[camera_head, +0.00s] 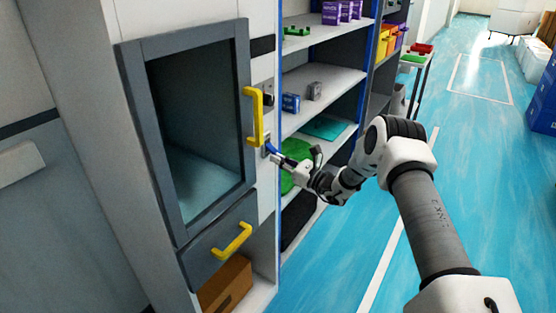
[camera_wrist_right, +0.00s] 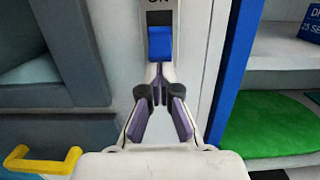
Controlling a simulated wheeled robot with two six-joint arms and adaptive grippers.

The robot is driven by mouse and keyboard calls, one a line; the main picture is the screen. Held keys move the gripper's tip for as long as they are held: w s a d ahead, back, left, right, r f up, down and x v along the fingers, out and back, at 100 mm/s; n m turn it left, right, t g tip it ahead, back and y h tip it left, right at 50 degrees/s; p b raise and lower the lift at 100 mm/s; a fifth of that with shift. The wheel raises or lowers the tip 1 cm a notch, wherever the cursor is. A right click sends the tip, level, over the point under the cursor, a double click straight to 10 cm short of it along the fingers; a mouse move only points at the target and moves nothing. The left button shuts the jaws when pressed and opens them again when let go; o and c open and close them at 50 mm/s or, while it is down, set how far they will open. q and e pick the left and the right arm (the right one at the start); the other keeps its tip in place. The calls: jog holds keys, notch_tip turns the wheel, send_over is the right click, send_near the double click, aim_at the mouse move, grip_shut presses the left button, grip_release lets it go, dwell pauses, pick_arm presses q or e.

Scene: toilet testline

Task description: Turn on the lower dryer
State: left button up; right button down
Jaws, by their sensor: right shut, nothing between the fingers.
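A dryer cabinet with a grey-framed window door (camera_head: 185,125) stands at the left in the head view. A blue switch (camera_head: 271,147) sits on the panel at the door's right. In the right wrist view the blue switch (camera_wrist_right: 160,43) is on a metal plate with a partly cut-off "ON" label above. My right gripper (camera_head: 278,158) is shut and empty, its tips (camera_wrist_right: 158,72) just below or at the switch; I cannot tell if they touch. My left gripper is not in view.
A yellow door handle (camera_head: 253,118) sticks out close to the switch. A lower grey drawer has another yellow handle (camera_head: 232,242). Shelves (camera_head: 325,85) with boxes and a green item (camera_wrist_right: 277,125) stand right of the panel. The blue floor (camera_head: 350,235) is open at the right.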

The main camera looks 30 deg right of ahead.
aim_at(275, 150)
jog(key=shift+s+d+r+g+h+p, duration=0.15)
jog(key=shift+r+g+h+p, duration=0.15)
jog(key=shift+g+h+p, duration=0.15)
jog(key=r+g+h+p, duration=0.1)
jog(key=g+p, duration=0.1)
jog(key=p, duration=0.1)
jog(key=s+r+g+h+p, duration=0.1)
jog(key=r+g+p, duration=0.1)
jog(key=g+p, duration=0.1)
jog(key=shift+d+r, duration=0.15)
jog(key=shift+r+g+p, duration=0.3)
jog(key=shift+r+g, duration=0.05)
jog(key=shift+r, duration=0.05)
dwell(0.6)
jog(key=shift+f, duration=0.15)
